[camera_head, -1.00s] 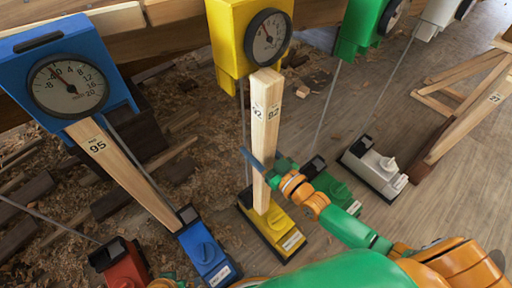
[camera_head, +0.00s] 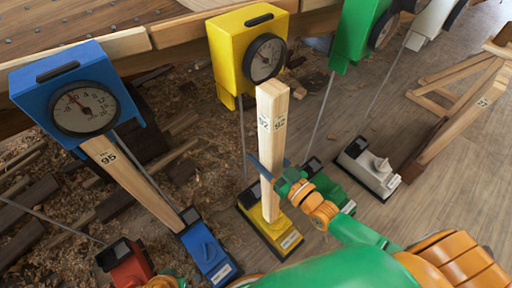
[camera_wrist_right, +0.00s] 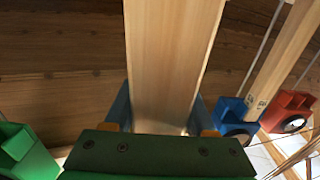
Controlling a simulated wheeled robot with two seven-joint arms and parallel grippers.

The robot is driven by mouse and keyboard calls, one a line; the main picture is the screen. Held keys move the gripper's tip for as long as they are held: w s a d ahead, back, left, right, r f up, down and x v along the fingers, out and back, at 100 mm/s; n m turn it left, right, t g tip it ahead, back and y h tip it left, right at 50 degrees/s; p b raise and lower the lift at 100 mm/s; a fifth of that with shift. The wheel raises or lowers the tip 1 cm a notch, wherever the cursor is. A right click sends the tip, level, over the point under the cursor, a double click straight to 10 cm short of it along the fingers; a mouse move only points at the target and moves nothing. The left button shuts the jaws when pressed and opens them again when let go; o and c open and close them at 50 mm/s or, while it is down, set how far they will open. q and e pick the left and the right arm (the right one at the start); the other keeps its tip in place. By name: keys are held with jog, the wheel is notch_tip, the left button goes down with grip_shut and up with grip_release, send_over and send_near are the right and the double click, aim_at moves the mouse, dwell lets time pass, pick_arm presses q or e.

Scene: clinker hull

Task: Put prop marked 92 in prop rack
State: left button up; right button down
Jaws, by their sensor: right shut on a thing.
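The prop marked 92 (camera_head: 272,150) is a pale square wooden post, standing nearly upright in front of the yellow gauge. Its bare top end shows, and its lower end is over the yellow base (camera_head: 277,240); I cannot tell whether they touch. My right gripper (camera_head: 268,172) is shut on its lower half, blue fingers on either side. In the right wrist view the post (camera_wrist_right: 175,50) rises between the fingers. At the bottom left of the head view, an orange and green piece looks like my left arm (camera_head: 165,283); its fingers are hidden. I cannot identify the prop rack with certainty.
The yellow gauge (camera_head: 227,50) is close behind the post's top. Prop 95 (camera_head: 135,172) leans between the blue gauge (camera_head: 35,92) and blue base (camera_head: 208,254). A green base and a white base (camera_head: 365,168) stand right. A wooden frame marked 27 (camera_head: 460,120) stands far right.

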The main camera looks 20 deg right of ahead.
aim_at(277, 171)
jog(key=p+v, duration=0.2)
jog(key=v, duration=0.7)
jog(key=shift+s+f, duration=0.15)
jog(key=shift+s, duration=0.1)
